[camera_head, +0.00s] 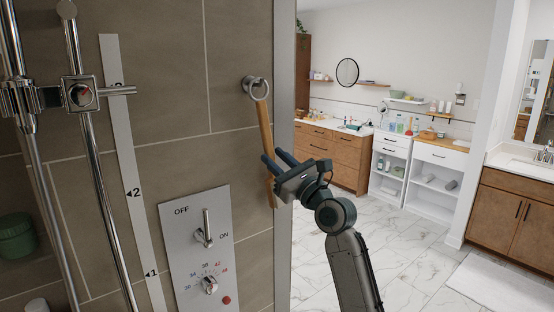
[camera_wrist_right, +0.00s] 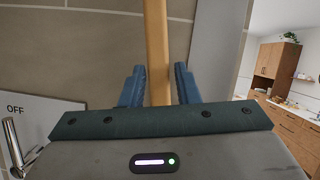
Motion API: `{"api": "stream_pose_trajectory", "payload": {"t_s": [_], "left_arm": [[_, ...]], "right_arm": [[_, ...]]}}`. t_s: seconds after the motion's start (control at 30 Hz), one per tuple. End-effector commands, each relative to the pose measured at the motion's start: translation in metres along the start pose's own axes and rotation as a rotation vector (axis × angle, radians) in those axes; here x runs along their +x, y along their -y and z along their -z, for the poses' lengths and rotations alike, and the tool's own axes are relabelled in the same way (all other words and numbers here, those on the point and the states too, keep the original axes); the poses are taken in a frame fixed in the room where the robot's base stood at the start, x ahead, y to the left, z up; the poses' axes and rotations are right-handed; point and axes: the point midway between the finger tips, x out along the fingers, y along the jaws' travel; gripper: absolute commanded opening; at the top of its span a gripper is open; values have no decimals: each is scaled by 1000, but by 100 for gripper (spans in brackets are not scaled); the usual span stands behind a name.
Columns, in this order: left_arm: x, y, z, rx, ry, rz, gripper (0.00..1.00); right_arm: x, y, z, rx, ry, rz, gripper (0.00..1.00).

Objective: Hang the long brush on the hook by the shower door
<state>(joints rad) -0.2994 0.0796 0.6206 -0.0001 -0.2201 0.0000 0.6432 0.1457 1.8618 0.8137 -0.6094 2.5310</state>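The long brush's light wooden handle (camera_head: 265,125) hangs down along the tiled wall in the head view. Its upper end meets a metal ring at the round hook (camera_head: 254,87) on the wall, left of the shower door's frame. The brush's lower end is partly hidden behind my right gripper (camera_head: 277,163). In the right wrist view the handle (camera_wrist_right: 157,50) runs between the two blue fingers of my right gripper (camera_wrist_right: 158,88), with a gap on each side. That gripper is open around the handle. My left gripper is not in view.
A shower control panel (camera_head: 200,250) with a lever and dial is on the wall below left. Chrome shower pipes (camera_head: 95,160) stand at the left. The pale door frame (camera_head: 284,140) is just right of the brush. Open marble floor (camera_head: 410,245) lies to the right.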

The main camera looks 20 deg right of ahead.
Motion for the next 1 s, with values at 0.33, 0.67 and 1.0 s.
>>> {"api": "stream_pose_trajectory", "payload": {"t_s": [0.33, 0.67, 1.0], "left_arm": [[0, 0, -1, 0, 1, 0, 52], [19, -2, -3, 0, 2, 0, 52], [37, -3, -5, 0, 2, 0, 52]], "right_arm": [[0, 0, -1, 0, 2, 1, 47], [-42, 0, 4, -5, 1, 1, 47], [-99, 1, 2, -2, 0, 1, 47]]}}
